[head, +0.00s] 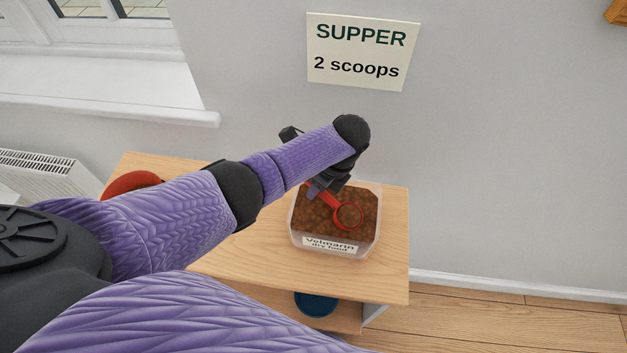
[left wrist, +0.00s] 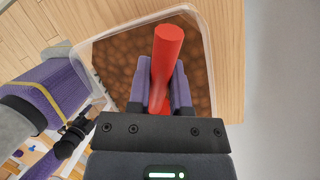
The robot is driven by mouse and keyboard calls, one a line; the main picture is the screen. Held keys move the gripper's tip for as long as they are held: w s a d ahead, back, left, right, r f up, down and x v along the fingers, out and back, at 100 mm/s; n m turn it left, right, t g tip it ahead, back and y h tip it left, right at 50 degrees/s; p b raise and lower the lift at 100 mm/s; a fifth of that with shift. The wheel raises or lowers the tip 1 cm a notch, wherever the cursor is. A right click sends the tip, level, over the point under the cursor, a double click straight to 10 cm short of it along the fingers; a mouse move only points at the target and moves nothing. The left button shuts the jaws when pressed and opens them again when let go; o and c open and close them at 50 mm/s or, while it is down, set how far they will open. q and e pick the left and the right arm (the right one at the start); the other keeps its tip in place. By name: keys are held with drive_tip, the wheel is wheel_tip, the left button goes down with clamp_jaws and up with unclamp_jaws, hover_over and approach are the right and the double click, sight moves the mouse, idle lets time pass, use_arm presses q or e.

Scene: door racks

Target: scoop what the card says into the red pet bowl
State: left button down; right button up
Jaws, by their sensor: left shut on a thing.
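The card (head: 362,52) on the wall reads "SUPPER 2 scoops". A clear tub of brown dry food (head: 316,243) stands on the wooden unit. My left gripper (head: 324,187) is over the tub, shut on the handle of the red scoop (head: 348,216). The scoop's round head is over or in the food; I cannot tell if it holds any. In the left wrist view the red handle (left wrist: 166,55) stands between the fingers, above the tub (left wrist: 84,55). The red pet bowl (head: 130,183) is at the unit's left end, partly hidden by my arm.
A blue bowl (head: 316,304) sits on the shelf below the wooden top (head: 385,270). The wall (head: 480,170) is close behind the unit. A window sill (head: 100,105) and a radiator (head: 40,170) are at the left. The top's front right corner is clear.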

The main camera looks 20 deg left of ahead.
sight(329, 196)
use_arm(q)
drive_tip(key=d, duration=0.3)
drive_tip(key=shift+s+h, duration=0.3)
drive_tip(key=shift+s, duration=0.1)
drive_tip(key=shift+r+p, duration=0.5)
drive_tip(key=shift+p, duration=0.3)
drive_tip(key=shift+w+a+h, duration=0.1)
drive_tip(key=shift+a+h, duration=0.2)
drive_tip(key=shift+a, duration=0.05)
drive_tip(key=shift+h, duration=0.3)
drive_tip(key=a+r+p, duration=0.1)
drive_tip(key=a, duration=0.1)
drive_tip(key=w+a+r+p, duration=0.1)
drive_tip(key=a+r, duration=0.1)
drive_tip(key=a+r+p, duration=0.1)
drive_tip(key=a, duration=0.1)
drive_tip(key=shift+w+r, duration=0.15)
drive_tip(key=shift+w, duration=0.1)
drive_tip(key=shift+a+r+g, duration=0.15)
drive_tip(key=shift+g, duration=0.15)
drive_tip(key=shift+r+h, duration=0.15)
drive_tip(key=shift+h, duration=0.45)
